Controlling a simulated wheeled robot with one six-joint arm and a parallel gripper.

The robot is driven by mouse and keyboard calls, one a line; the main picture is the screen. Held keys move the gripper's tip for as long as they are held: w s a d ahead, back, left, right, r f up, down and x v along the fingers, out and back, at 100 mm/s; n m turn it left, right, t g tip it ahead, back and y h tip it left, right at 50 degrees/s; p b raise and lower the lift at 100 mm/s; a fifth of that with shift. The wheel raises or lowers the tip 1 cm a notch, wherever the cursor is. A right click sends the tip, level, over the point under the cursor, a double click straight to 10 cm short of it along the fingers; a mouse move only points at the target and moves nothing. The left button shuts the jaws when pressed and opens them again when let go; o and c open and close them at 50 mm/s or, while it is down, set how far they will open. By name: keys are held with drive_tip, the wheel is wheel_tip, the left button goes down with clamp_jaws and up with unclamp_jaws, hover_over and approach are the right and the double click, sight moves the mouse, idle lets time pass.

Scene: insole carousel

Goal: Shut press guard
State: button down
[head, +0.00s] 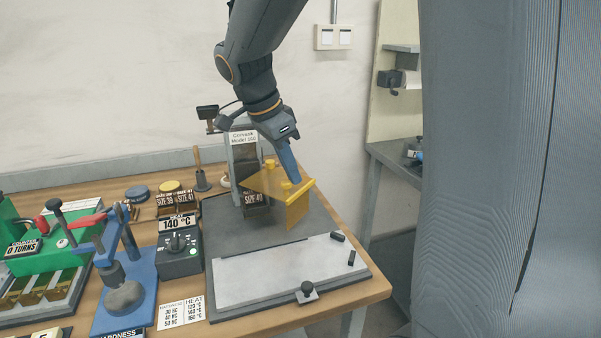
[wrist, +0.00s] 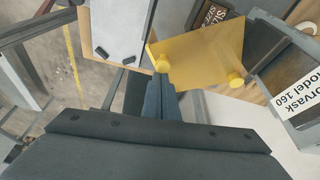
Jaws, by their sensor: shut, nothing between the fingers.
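The press guard (head: 298,212) is a translucent amber sheet with a yellow bar and yellow knobs, in front of the press (head: 243,150) labelled Model 160. One part of it is raised like a flap and another hangs down at the right. In the wrist view the guard (wrist: 205,48) lies just beyond the fingertips, with one knob close to them. My gripper (head: 293,180) is shut and empty, its tips pointing down at the guard's yellow bar; I cannot tell whether they touch. In the wrist view my gripper (wrist: 161,82) shows its fingers together. The press (wrist: 290,75) stands at the right there.
A pale plate (head: 275,270) with small black stops lies in front of the press. A heat control box (head: 180,250), a blue hardness tester (head: 125,290) and a green machine (head: 50,245) stand to the left. The wooden table (head: 375,285) ends at the right.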

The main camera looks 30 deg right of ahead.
sight(276, 195)
drive_tip(key=shift+w+a+m+g, duration=0.15)
drive_tip(key=shift+a+m+g, duration=0.15)
drive_tip(key=shift+a+m, duration=0.75)
drive_tip(key=shift+w+a+n, duration=0.15)
drive_tip(key=shift+a+n, duration=0.1)
drive_tip(key=shift+a, duration=0.6)
